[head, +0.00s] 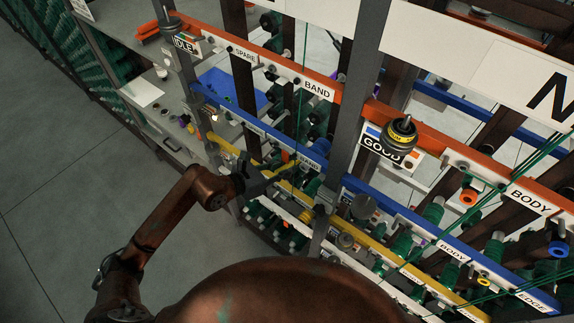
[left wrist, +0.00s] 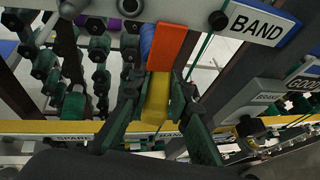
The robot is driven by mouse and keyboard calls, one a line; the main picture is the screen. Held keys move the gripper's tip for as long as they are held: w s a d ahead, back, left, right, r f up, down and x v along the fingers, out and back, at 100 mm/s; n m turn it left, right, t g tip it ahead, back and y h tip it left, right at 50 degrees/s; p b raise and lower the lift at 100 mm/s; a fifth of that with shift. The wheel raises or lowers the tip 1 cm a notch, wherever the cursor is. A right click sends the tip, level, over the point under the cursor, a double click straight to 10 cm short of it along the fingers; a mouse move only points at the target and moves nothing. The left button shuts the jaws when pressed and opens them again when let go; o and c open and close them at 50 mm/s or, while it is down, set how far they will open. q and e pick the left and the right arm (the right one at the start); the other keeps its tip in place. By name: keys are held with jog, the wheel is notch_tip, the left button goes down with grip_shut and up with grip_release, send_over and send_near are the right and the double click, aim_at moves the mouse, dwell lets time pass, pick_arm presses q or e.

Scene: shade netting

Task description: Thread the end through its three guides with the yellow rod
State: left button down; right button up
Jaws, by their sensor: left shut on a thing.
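My left gripper (left wrist: 160,125) has its two dark green fingers around a yellow bar-shaped piece, which looks like the yellow rod (left wrist: 155,98). An orange block (left wrist: 168,46) and a blue piece (left wrist: 147,40) show just beyond it. In the head view my left gripper (head: 292,170) is at the rack, below the blue rail; the rod cannot be made out there. A green thread (head: 305,38) hangs down by the upper BAND label (head: 318,88); a green thread (left wrist: 200,52) also shows in the left wrist view. The thread's end and the three guides cannot be told apart. My right gripper is not in view.
The rack has an orange rail (head: 262,62), a blue rail (head: 255,125) and a yellow rail (head: 378,250), with several green spools behind. Grey posts (head: 350,95) stand close to my left gripper. A GOOD sign (head: 383,146) hangs to the right. The floor (head: 50,215) at left is clear.

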pick_arm(q)
jog(key=shift+s+a, duration=0.8)
jog(key=shift+s, duration=0.3)
jog(key=s+a+b, duration=0.1)
jog(key=s+a, duration=0.5)
jog(key=s, duration=0.2)
jog(key=shift+s+a+b, duration=0.15)
jog(key=shift+s+b, duration=0.2)
jog(key=shift+b, duration=0.05)
